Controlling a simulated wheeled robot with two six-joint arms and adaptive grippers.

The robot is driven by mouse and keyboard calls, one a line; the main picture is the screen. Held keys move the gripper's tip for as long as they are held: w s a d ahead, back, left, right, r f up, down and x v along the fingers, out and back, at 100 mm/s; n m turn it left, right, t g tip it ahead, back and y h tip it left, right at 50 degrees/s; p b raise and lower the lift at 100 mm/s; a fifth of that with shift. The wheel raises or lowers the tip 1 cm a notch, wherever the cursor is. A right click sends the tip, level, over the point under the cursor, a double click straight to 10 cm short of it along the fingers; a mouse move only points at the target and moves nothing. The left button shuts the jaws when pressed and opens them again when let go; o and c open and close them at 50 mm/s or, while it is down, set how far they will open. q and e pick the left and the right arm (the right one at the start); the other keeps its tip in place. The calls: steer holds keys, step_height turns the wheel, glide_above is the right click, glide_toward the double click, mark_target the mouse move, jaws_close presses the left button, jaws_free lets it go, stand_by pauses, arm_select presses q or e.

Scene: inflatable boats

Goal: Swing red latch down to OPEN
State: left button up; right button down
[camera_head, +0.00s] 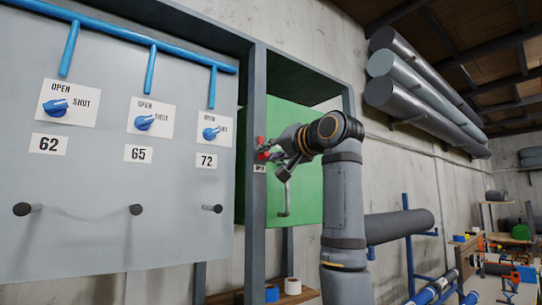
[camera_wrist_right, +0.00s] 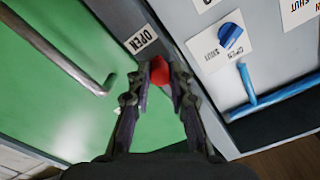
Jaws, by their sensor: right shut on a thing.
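The red latch (camera_head: 264,148) is on the dark upright post between the grey panel and the green door. An OPEN label (camera_head: 259,168) sits just below it on the post. My right gripper (camera_head: 268,152) is at the latch, its fingers closed on it. In the right wrist view, the red latch (camera_wrist_right: 160,71) shows between the two fingertips of my right gripper (camera_wrist_right: 162,76), near the OPEN label (camera_wrist_right: 140,40). The gripper hides part of the latch, so its exact angle is hard to tell. My left gripper is not in view.
The green door (camera_head: 305,125) with a metal bar handle (camera_head: 287,197) stands right of the post. The grey panel (camera_head: 120,235) at left carries blue knobs (camera_head: 56,108), number labels and protruding pegs (camera_head: 136,209). Rolled tubes (camera_head: 420,90) lie on a wall rack at right.

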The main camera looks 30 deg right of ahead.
stand_by(0.4)
steer(key=c, duration=1.3)
jaws_free()
steer(key=shift+o, duration=0.5)
steer(key=shift+w, duration=0.1)
steer(key=shift+a, duration=0.1)
steer(key=s+d, duration=0.1)
steer(key=s, duration=1.1)
